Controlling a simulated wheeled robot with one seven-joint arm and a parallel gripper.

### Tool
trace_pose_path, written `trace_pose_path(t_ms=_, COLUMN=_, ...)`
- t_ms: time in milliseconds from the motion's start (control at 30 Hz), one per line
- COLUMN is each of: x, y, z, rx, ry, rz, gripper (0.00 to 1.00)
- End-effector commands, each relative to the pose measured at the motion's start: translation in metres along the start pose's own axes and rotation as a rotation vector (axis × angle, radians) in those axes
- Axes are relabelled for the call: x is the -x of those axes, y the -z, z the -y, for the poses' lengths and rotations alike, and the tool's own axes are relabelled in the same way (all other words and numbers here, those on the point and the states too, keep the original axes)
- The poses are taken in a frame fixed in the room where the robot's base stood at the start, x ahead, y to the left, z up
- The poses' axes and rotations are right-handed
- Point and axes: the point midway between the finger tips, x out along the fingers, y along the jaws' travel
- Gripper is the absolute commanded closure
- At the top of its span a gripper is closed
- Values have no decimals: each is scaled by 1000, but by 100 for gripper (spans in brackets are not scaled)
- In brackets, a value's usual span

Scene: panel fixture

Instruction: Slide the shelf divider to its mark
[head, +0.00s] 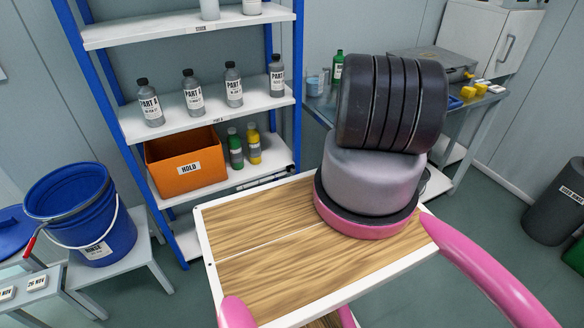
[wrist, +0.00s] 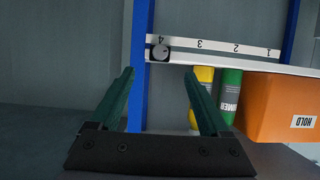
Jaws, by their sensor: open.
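In the wrist view, which is upside down, a white numbered strip (wrist: 215,48) runs along the shelf edge with marks 1 to 4. In the head view the strip (head: 265,179) shows at the lower shelf's front edge; my arm hides my gripper there.
An orange HOLD bin (head: 186,162) and green (head: 235,148) and yellow bottles (head: 254,145) stand on the lower shelf. Several grey bottles stand on the shelf above. A blue bucket (head: 82,215) stands on a stool at left. A side table (head: 472,110) is at right.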

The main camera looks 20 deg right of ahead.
Motion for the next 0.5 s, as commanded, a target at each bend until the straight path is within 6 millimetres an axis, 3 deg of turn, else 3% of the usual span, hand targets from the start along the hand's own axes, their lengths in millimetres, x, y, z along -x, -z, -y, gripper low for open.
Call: trace_pose_path(t_ms=500, x=-88, y=0, z=0, rx=3, ry=1, rz=-1, gripper=20)
